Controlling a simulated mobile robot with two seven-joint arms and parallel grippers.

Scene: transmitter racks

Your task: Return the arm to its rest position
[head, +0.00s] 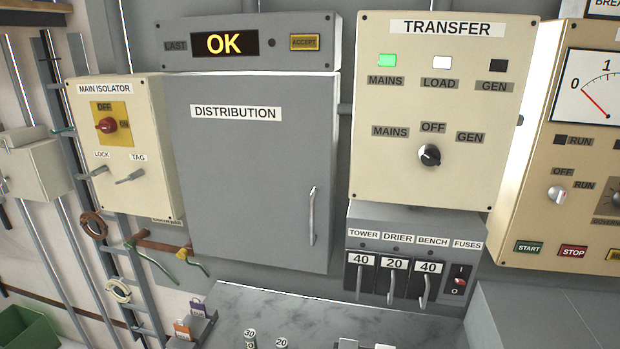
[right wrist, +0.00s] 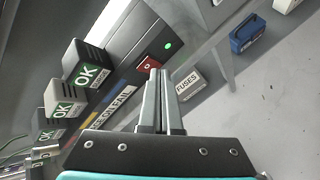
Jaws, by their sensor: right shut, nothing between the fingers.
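My right gripper (right wrist: 159,75) shows in the right wrist view. Its two grey fingers lie together, shut and empty, and point up the picture from the dark palm bar. The fingertips appear close to a red switch (right wrist: 150,63) on a dark panel; I cannot tell how far apart they are. No arm or gripper of mine shows in the head view. My left gripper is in neither view.
The head view shows the MAIN ISOLATOR box (head: 128,150), shut DISTRIBUTION cabinet (head: 245,170), TRANSFER panel (head: 440,110) and fuse unit (head: 400,240) above a marbled worktop (head: 250,305). OK-labelled units (right wrist: 86,65), a FUSES box (right wrist: 188,83) and a blue case (right wrist: 247,34) surround the right gripper's view.

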